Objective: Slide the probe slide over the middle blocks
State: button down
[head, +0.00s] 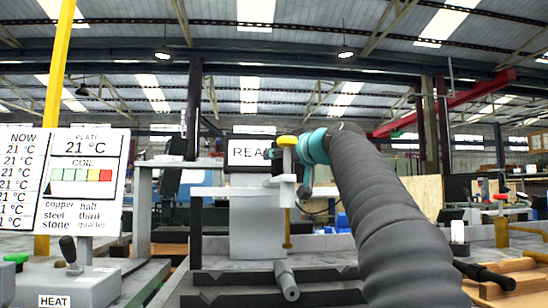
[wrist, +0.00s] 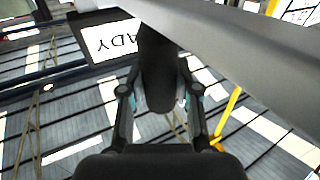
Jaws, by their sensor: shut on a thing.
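The probe slide (head: 283,182) is a small pale grey carriage on a raised crossbeam (head: 225,191), with a yellow knob on top and a thin brass rod (head: 287,228) hanging down. My gripper (head: 303,172), with teal joints, is at its right side. In the wrist view my gripper (wrist: 158,92) is shut on a dark rounded handle (wrist: 157,65), one finger on each side. The handle's join to the slide is hidden.
A display reading "REA" (head: 247,153) stands behind the slide, partly covered. A white temperature panel (head: 86,170) and a grey lever box (head: 70,283) are at the left. The rod's lower end hangs in open space.

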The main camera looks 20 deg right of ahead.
jog(key=shift+a, duration=0.2)
jog(key=c, duration=0.8)
grip_release()
jog(key=shift+s, duration=0.1)
jog(key=v, duration=1.1)
jog(key=shift+s, duration=0.35)
jog(key=shift+d, duration=0.1)
